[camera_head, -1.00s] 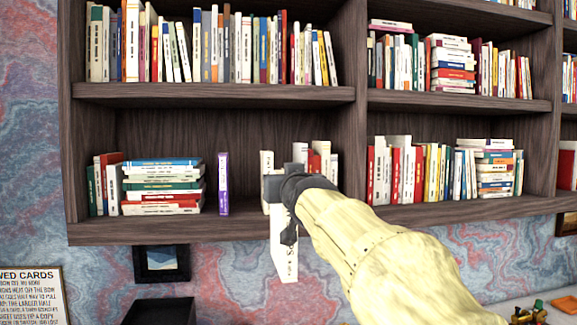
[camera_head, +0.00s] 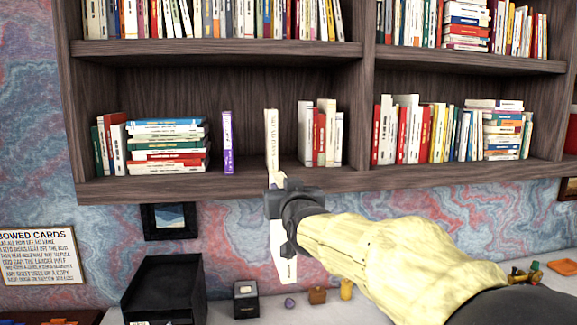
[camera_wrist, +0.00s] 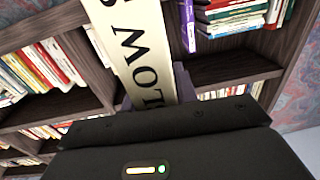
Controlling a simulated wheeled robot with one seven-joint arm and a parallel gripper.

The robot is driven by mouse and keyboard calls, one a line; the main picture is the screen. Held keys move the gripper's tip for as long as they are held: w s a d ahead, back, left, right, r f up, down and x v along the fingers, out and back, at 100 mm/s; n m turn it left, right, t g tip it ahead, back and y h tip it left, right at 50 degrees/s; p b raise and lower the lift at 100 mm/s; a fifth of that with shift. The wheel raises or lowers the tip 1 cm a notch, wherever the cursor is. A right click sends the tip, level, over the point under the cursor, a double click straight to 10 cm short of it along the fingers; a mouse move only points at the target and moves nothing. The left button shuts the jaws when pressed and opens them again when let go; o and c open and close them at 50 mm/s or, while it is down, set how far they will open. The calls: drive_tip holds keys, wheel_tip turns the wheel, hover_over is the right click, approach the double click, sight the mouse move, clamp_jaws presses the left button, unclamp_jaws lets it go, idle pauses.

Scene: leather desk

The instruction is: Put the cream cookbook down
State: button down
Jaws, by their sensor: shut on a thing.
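The cream cookbook (camera_head: 284,262) is upright in my gripper (camera_head: 279,203), slightly tilted. It hangs below the jaws, with a small end showing above them. In the head view it overlaps the lower shelf's front edge and the wall below. In the wrist view the cookbook's spine (camera_wrist: 146,50) shows large dark letters and fills the top middle. My gripper (camera_wrist: 150,105) is shut on it; the fingers are partly hidden by the dark gripper body. I cannot tell how far the book is from the shelf.
The bookshelf's lower board (camera_head: 230,187) carries a purple book (camera_head: 227,142), a pale upright book (camera_head: 271,135) and a flat stack (camera_head: 167,146), with gaps between them. Below are a black tray (camera_head: 165,285), a small dark box (camera_head: 246,300) and a sign (camera_head: 40,255).

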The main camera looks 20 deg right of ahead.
drive_tip(key=a+f+y, duration=0.1)
drive_tip(key=a+f, duration=0.3)
drive_tip(key=f, duration=2.6)
drive_tip(key=a+f+n+y, duration=0.1)
drive_tip(key=a+f, duration=0.3)
drive_tip(key=f, duration=2.7)
drive_tip(key=shift+a+f+y, duration=0.15)
drive_tip(key=shift+y, duration=0.15)
drive_tip(key=shift+a+n+b, duration=0.1)
drive_tip(key=shift+n+b, duration=0.2)
drive_tip(key=shift+w, duration=0.1)
